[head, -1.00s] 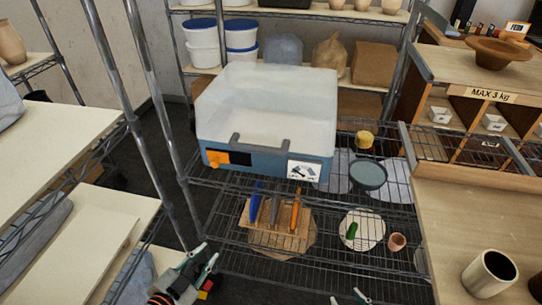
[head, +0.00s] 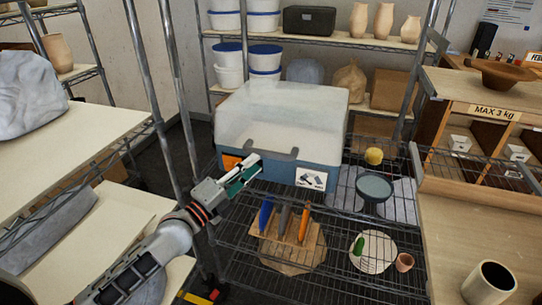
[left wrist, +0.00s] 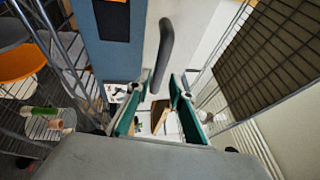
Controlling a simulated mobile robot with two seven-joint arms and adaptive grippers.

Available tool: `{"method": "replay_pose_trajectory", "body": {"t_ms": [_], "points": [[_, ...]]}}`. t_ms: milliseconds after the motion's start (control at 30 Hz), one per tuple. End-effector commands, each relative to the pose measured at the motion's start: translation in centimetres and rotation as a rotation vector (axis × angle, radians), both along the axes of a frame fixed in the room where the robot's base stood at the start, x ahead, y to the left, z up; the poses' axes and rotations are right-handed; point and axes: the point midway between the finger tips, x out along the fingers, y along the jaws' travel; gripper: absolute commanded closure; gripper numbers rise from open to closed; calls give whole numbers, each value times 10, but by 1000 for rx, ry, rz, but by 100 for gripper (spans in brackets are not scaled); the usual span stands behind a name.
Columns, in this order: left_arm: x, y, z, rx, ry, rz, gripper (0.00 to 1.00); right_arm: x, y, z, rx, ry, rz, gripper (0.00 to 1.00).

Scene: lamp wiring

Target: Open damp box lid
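The damp box has a blue-grey base (head: 325,176) and a cloudy see-through lid (head: 285,115), which is down on the base. It stands on the wire rack's top shelf. A dark grey handle (head: 277,156) is on the front of the lid; it also shows in the left wrist view (left wrist: 162,55). My right gripper is out of view.
A grey-blue bowl (head: 374,186) and a yellow sponge-like lump (head: 374,156) are right of the box. Below, a wooden block (head: 285,228) holds several tools. A rack post (head: 178,85) stands left of my gripper. A wooden counter (head: 445,225) is at right.

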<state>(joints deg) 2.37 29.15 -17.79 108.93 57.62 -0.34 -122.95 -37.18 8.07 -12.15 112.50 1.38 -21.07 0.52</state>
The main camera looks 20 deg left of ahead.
Motion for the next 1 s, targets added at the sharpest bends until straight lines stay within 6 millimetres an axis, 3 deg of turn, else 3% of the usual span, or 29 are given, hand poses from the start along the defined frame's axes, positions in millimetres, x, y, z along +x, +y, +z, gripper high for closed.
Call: {"method": "replay_pose_trajectory", "body": {"t_ms": [400,767,900,1000], "points": [[52,-24,10,-3,1,0,78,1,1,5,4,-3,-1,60],[58,-27,11,-1,2,-1,78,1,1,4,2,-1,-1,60],[58,-27,11,-1,2,-1,100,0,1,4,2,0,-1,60],[58,-27,11,-1,2,-1,100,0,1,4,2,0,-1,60]]}}
